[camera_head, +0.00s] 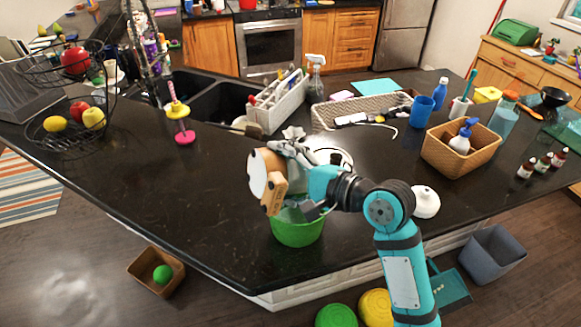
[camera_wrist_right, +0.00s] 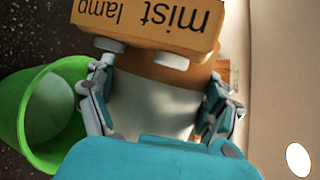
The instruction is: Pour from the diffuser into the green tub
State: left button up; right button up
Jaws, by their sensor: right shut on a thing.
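The diffuser (camera_head: 264,174) has a wood-coloured body with a white round face. In the right wrist view a wood-coloured part lettered "mist lamp" (camera_wrist_right: 145,18) and a pale part show between the fingers. My right gripper (camera_head: 300,180) is shut on it; its fingers also show in the wrist view (camera_wrist_right: 160,100). The green tub (camera_head: 297,230) stands on the dark counter just below the held diffuser. Its rim shows at left in the wrist view (camera_wrist_right: 22,115). Its inside is mostly hidden in the head view. My left gripper is out of view.
A white round object (camera_head: 338,157) lies behind the gripper, and a white rounded one (camera_head: 426,203) is right of my arm. A wicker basket (camera_head: 455,160) stands farther right. The counter left of the tub is clear. The counter's front edge is close to the tub.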

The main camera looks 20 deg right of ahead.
aim_at(273, 154)
jog(key=shift+a+n+h, duration=0.4)
jog(key=shift+a+n, duration=0.15)
jog(key=shift+n, duration=0.05)
jog(key=shift+a+r, duration=0.1)
jog(key=shift+r, duration=0.1)
jog(key=shift+r+n+h, duration=0.85)
jog(key=shift+n+h, duration=0.15)
jog(key=shift+r+n+h, duration=0.4)
jog(key=shift+n+h, duration=0.1)
notch_tip(273, 154, up, 2)
jog(key=shift+r+n+h, duration=0.1)
jog(key=shift+n+h, duration=0.7)
jog(key=shift+h, duration=0.1)
jog(key=shift+r+n+h, duration=0.5)
jog(key=shift+n+h, duration=0.2)
jog(key=shift+h, duration=0.1)
notch_tip(273, 154, up, 2)
jog(key=shift+r+n+h, duration=0.15)
jog(key=shift+n+h, duration=0.85)
jog(key=shift+a+r+n+h, duration=0.1)
jog(key=shift+r+n+h, duration=0.3)
jog(key=shift+r+n, duration=0.1)
jog(key=shift+d+r+n+t+h, duration=0.2)
jog(key=shift+r+n+t+h, duration=0.15)
jog(key=shift+h, duration=0.25)
jog(key=shift+s+a+r+n+t+h, duration=0.1)
jog(key=shift+r+n+t+h, duration=0.15)
jog(key=shift+r+n+h, duration=0.45)
jog(key=shift+r+n, duration=0.15)
jog(key=shift+n, duration=0.1)
